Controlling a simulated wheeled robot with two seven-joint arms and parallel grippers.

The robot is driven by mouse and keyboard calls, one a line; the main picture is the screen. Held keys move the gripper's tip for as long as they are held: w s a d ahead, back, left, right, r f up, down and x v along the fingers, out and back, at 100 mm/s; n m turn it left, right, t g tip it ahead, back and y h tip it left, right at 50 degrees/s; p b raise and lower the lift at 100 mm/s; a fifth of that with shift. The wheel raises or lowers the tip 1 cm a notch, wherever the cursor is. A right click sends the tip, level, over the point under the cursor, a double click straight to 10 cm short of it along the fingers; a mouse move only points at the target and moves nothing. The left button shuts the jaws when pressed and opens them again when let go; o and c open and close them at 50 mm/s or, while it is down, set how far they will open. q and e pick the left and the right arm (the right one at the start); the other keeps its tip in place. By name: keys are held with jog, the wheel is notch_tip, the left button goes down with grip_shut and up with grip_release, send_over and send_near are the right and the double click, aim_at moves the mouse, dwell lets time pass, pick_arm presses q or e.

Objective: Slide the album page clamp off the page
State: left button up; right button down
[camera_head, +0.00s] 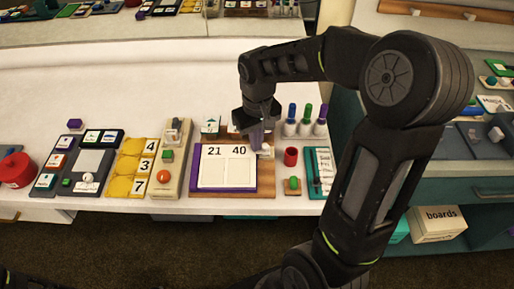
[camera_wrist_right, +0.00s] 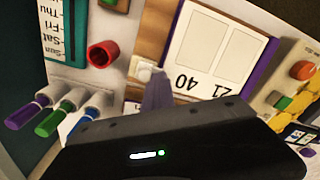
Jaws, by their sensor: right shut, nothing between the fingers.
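The album page (camera_head: 227,178) is white with two empty frames and the numbers 21 and 40, on a purple backing on a wooden board (camera_head: 287,187). It also shows upside down in the right wrist view (camera_wrist_right: 208,45). A small whitish piece that looks like the clamp (camera_head: 266,151) sits on the wood just right of the page's upper right corner, apart from the sheet; it shows in the wrist view (camera_wrist_right: 146,72). My right gripper (camera_head: 256,145) is shut and empty, fingertips (camera_wrist_right: 156,85) beside this piece. Whether they touch it I cannot tell. My left gripper is out of view.
Blue, green and purple markers (camera_head: 306,115) stand right of my right gripper. A red cup (camera_head: 290,156) and a green knob (camera_head: 293,184) are right of the board. A board with an orange ball (camera_head: 163,176) is close on the left.

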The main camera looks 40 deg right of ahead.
aim_at(268, 146)
jog(key=shift+s+d+f+g, duration=0.15)
jog(key=shift+s+d+f, duration=0.25)
jog(key=shift+s+d, duration=0.2)
jog(key=shift+s+d+f+g, duration=0.15)
jog(key=shift+s+d+f, duration=0.25)
jog(key=shift+s, duration=0.2)
jog(key=shift+d+r, duration=0.1)
jog(key=shift+r, duration=0.1)
jog(key=shift+w+r+p, duration=0.15)
jog(key=shift+r+p, duration=0.3)
jog(key=shift+p, duration=0.2)
jog(key=shift+d+r+p, duration=0.2)
jog(key=shift+r+p, duration=0.3)
jog(key=shift+r, duration=0.1)
jog(key=shift+w+d+r+p, duration=0.1)
jog(key=shift+w+r+p, duration=0.2)
jog(key=shift+r+p, duration=0.2)
jog(key=shift+s+d+r+p, duration=0.15)
jog(key=shift+s+r+p, duration=0.15)
jog(key=shift+r, duration=0.35)
jog(key=shift+s+d+r+p, duration=0.2)
jog(key=shift+r+p, duration=0.2)
jog(key=shift+r, duration=0.4)
jog(key=shift+w+a+p, duration=0.2)
jog(key=shift+p, duration=0.1)
jog(key=shift+w+a+r, duration=0.1)
jog(key=shift+a, duration=0.1)
